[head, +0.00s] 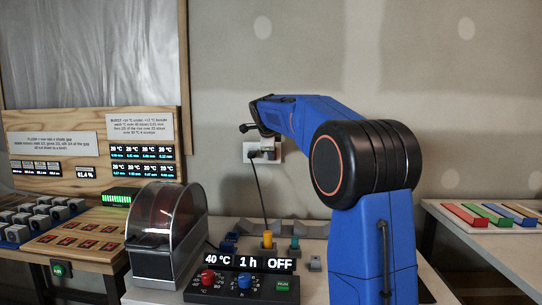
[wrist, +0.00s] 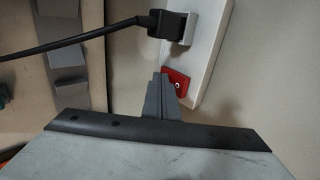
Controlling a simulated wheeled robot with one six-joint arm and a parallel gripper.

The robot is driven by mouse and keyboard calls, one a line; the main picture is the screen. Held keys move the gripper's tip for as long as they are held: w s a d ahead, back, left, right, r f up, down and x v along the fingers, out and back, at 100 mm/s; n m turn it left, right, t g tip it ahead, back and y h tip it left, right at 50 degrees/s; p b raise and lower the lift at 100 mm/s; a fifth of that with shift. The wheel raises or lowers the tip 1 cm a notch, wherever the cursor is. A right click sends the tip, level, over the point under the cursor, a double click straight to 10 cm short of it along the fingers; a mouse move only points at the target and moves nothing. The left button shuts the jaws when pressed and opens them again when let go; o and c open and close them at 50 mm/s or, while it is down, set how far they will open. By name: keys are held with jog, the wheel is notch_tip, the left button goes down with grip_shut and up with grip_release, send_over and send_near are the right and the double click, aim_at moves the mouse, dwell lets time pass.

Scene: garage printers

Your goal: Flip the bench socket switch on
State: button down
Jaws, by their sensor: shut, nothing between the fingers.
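The white bench socket (wrist: 205,50) is on the wall, with a black plug (wrist: 170,25) and its cable in it. Its red rocker switch (wrist: 177,82) shows a small pale mark, beside the plug. My gripper (wrist: 160,82) is shut and empty, its grey fingertips right at the edge of the switch. I cannot tell whether they touch it. The fingers cover part of the switch. In the head view the socket (head: 275,150) shows partly behind my blue arm, and the switch cannot be made out there.
A black cable (head: 258,190) hangs from the socket to the bench. Below stand a control box (head: 240,285) reading 40 °C, 1 h, OFF and a clear-domed machine (head: 160,230). A bench with coloured bars (head: 480,215) is at right. The wall above the socket is bare.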

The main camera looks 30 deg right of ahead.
jog(key=shift+r, duration=0.85)
jog(key=shift+s, duration=0.1)
